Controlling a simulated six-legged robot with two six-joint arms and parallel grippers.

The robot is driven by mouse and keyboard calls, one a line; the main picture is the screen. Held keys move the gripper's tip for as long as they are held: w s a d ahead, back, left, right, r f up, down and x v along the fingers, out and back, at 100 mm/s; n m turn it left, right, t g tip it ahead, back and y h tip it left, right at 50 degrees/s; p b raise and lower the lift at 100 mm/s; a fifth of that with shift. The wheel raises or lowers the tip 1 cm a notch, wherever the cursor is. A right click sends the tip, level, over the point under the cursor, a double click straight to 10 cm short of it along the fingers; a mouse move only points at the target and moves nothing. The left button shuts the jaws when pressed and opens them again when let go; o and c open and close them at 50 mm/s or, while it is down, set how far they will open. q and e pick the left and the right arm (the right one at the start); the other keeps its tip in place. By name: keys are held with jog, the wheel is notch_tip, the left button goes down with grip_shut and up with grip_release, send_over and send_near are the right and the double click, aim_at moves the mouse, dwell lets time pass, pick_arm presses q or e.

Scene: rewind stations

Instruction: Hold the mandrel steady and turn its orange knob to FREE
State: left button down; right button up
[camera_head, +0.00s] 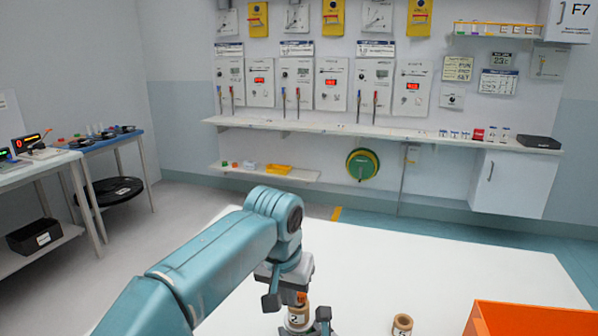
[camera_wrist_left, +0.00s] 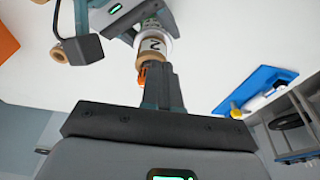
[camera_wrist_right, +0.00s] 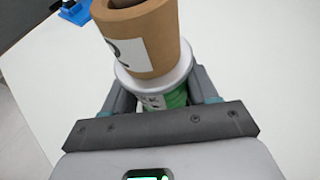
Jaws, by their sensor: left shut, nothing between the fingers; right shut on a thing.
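The mandrel carries a tan spool labelled 2 (camera_head: 297,318), which also shows in the left wrist view (camera_wrist_left: 152,46) and large in the right wrist view (camera_wrist_right: 150,40). Below the spool are a pale flange (camera_wrist_right: 158,80) and a green part (camera_wrist_right: 176,97). My right gripper (camera_wrist_right: 163,98) is shut on the mandrel at this lower part. The orange knob (camera_head: 302,297) shows at the spool's end. My left gripper (camera_wrist_left: 161,68) is shut and empty, its fingertips close beside the knob (camera_wrist_left: 142,76). I cannot tell whether they touch it. No FREE marking is readable.
Another tan spool (camera_head: 402,326) stands on the white table (camera_head: 440,270), right of the mandrel. An orange box (camera_head: 530,318) is at the table's right front. The table behind is clear. A wall shelf (camera_head: 380,131) and side benches (camera_head: 95,142) lie farther off.

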pick_arm(q)
jog(key=v, duration=0.4)
jog(key=w+v, duration=0.1)
jog(key=shift+r, duration=0.5)
jog(key=shift+s+d+f, duration=0.1)
jog(key=shift+d+f, duration=0.3)
jog(key=shift+f, duration=0.6)
jog(key=shift+s+d+f, duration=0.15)
jog(key=shift+d+f, duration=0.3)
jog(key=shift+f, duration=0.55)
jog(key=shift+s+d+f, duration=0.1)
jog(key=shift+d+f, duration=0.3)
jog(key=shift+f, duration=0.6)
jog(key=shift+w+a, duration=0.1)
jog(key=shift+w, duration=0.4)
